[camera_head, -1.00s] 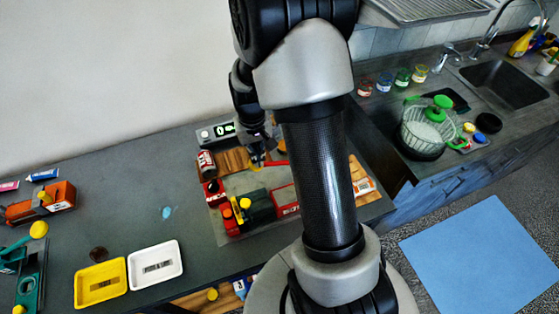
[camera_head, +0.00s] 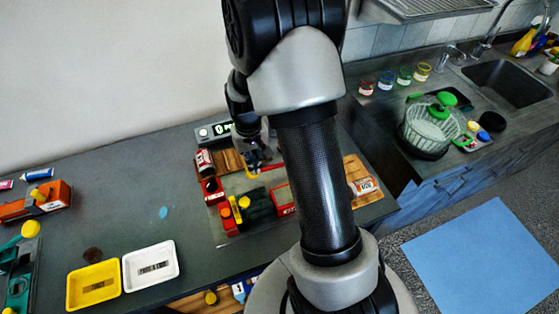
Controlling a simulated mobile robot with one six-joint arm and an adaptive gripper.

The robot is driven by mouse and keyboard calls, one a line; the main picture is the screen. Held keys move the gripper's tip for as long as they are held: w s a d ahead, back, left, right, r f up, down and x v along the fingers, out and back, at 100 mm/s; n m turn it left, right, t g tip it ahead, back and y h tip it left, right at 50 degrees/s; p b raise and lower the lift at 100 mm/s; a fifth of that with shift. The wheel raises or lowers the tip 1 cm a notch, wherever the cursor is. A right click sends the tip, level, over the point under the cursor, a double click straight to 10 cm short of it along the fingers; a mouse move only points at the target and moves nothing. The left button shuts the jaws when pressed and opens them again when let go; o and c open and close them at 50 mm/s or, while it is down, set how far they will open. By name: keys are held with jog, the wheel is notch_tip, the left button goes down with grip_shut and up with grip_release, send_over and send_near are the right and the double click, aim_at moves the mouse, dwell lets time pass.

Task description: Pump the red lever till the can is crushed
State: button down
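The station with the red parts sits on a grey board (camera_head: 232,184) left of my arm. A red-and-white can (camera_head: 204,161) stands at its left, beside a wooden block. In front are red parts (camera_head: 212,191) with a yellow upright (camera_head: 236,208) and a dark green body (camera_head: 259,206). I cannot tell which red part is the lever. My gripper (camera_head: 253,168) points down over the board's back part, near a red strip (camera_head: 272,168). Its fingers are small and partly dark, so their opening is unclear.
A display box (camera_head: 214,132) stands behind the station. An orange-and-white can (camera_head: 362,186) lies on wood at the right. A yellow tray (camera_head: 94,286) and a white tray (camera_head: 151,266) are at the front left. The counter between has clear room.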

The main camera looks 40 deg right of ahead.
jog(key=shift+s+f, duration=0.15)
jog(key=shift+f, duration=0.7)
jog(key=shift+f+b, duration=1.05)
jog(key=shift+f, duration=0.05)
jog(key=r+p, duration=0.4)
jog(key=r, duration=0.1)
jog(key=d+r+p, duration=0.1)
jog(key=r+p, duration=0.1)
jog(key=r, duration=0.1)
jog(key=shift+r, duration=0.25)
jog(key=shift+f, duration=0.1)
notch_tip(320, 180, up, 4)
jog(key=p, duration=0.3)
